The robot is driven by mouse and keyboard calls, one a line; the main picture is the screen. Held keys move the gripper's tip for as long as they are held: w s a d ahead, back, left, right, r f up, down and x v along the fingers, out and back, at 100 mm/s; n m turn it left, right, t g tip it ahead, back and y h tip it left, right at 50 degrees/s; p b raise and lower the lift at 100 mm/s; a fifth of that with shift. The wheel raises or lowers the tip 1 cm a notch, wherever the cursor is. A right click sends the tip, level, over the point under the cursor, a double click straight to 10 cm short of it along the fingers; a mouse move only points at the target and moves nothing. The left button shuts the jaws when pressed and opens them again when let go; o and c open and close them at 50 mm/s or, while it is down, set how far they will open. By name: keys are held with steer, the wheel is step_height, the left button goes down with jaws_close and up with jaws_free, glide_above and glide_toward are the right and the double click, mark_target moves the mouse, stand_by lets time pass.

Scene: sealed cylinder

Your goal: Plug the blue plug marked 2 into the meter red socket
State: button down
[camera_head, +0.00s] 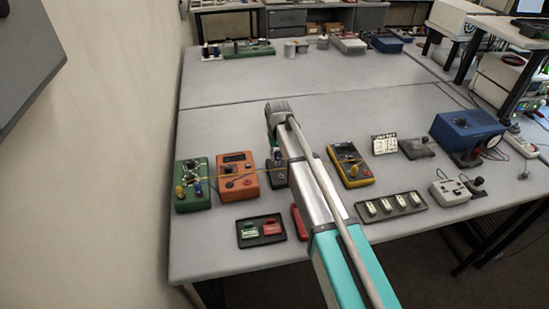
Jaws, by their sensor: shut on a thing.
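My arm reaches up the picture in the head view, and its end bends down over the table. My gripper (279,172) is low above or at the table, just right of an orange box, and partly hidden by my own arm. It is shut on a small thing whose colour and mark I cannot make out. The orange box (237,177) has a dark display and small round fittings on its front. A yellow meter-like device (350,167) with a dark face lies right of my arm. I cannot read any label or tell which socket is red. No number 2 is legible.
A green box (192,184) with yellow and blue round parts stands at the left. A thin yellow cable (232,176) runs from it toward my gripper. A dark tray (261,231), a strip of switches (391,206) and a blue box (466,134) stand around.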

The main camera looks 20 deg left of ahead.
steer(key=shift+r+p, duration=1.65)
steer(key=shift+r, duration=0.05)
steer(key=shift+r, duration=0.2)
steer(key=shift+d, duration=0.1)
steer(key=shift+w+d, duration=0.15)
steer(key=w+d, duration=0.1)
steer(key=d, duration=0.4)
steer(key=w+d+p, duration=0.1)
steer(key=w+d, duration=0.1)
steer(key=d, duration=0.3)
steer(key=w+d+r, duration=0.1)
steer(key=d, duration=0.3)
steer(key=shift+w+d, duration=0.15)
steer(key=shift+d, duration=0.25)
steer(key=d, duration=0.5)
steer(key=d+p, duration=0.1)
steer(key=d, duration=0.5)
steer(key=w+d+r, duration=0.1)
steer(key=d, duration=0.5)
steer(key=shift+f, duration=0.2)
